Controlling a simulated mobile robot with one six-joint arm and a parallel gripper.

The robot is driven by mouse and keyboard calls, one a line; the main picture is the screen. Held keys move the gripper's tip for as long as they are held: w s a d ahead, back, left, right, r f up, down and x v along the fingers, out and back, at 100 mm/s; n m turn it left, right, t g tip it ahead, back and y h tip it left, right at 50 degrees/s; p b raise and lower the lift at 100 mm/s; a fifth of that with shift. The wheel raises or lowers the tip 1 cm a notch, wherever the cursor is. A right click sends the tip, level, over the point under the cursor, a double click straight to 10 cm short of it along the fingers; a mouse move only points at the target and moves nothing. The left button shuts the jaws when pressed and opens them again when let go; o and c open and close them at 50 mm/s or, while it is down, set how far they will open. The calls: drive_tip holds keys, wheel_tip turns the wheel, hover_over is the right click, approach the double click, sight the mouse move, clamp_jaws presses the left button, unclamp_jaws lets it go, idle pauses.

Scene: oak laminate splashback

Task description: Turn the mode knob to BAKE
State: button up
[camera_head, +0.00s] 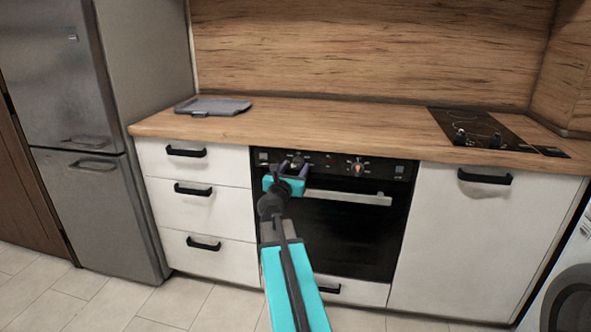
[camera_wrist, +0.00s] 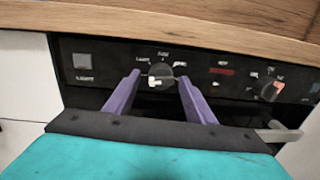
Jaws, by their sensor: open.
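The oven control panel (camera_head: 335,164) is a black strip under the wooden counter. The mode knob (camera_wrist: 160,76) is a dark round knob with a pale pointer, on the left part of the panel in the wrist view. The pointer's setting is too blurred to read for certain. My gripper (camera_wrist: 158,82) is open, with its two purple fingers on either side of the knob. I cannot tell whether the fingers touch it. In the head view my gripper (camera_head: 291,172) is in front of the panel's left part and partly hides the knob.
A second knob with an orange mark (camera_wrist: 272,90) is to the right on the panel. The oven handle (camera_head: 350,197) runs below it. A light button (camera_wrist: 82,61) is at the left. The counter edge (camera_wrist: 160,30) overhangs just above. A grey board (camera_head: 213,106) lies on the counter.

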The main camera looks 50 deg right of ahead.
drive_tip(key=c, duration=1)
drive_tip(key=shift+d+r, duration=0.1)
